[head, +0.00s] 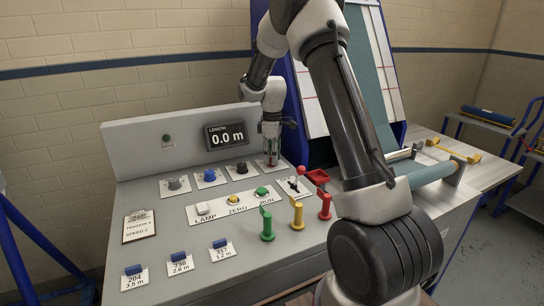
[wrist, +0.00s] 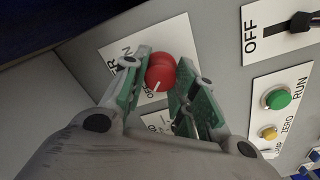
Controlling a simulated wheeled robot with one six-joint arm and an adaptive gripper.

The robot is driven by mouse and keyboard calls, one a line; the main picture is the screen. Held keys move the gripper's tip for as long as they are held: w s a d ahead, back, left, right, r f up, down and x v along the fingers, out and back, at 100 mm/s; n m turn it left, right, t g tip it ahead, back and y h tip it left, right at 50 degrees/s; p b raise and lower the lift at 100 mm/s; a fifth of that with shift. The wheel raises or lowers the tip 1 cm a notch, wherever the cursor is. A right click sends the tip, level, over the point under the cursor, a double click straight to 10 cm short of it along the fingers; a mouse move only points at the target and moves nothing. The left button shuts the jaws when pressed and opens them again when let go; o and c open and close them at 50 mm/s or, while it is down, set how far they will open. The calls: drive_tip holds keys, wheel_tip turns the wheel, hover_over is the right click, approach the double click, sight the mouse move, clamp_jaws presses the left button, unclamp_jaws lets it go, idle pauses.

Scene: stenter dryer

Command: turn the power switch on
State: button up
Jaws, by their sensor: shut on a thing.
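The power switch (wrist: 163,68) is a round red knob on a white label plate, partly covered by my fingers in the wrist view. My gripper (wrist: 160,79) is shut on the knob, one green-padded finger on each side. In the head view my gripper (head: 270,146) points down at the back right of the console top, and the knob is mostly hidden between its fingers.
A black lever switch (head: 293,184) marked OFF stands close in front. Black (head: 241,167), blue (head: 210,175) and grey (head: 174,184) knobs line the console to the left. Green, yellow and red upright handles (head: 296,214) stand nearer. The display (head: 226,135) reads 0.0 m.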

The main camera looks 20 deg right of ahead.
drive_tip(key=m, duration=0.4)
drive_tip(key=shift+m, duration=0.4)
drive_tip(key=m, duration=0.4)
drive_tip(key=shift+m, duration=0.3)
drive_tip(key=m, duration=0.4)
drive_tip(key=shift+m, duration=2.1)
drive_tip(key=o, duration=1.1)
drive_tip(key=shift+c, duration=0.2)
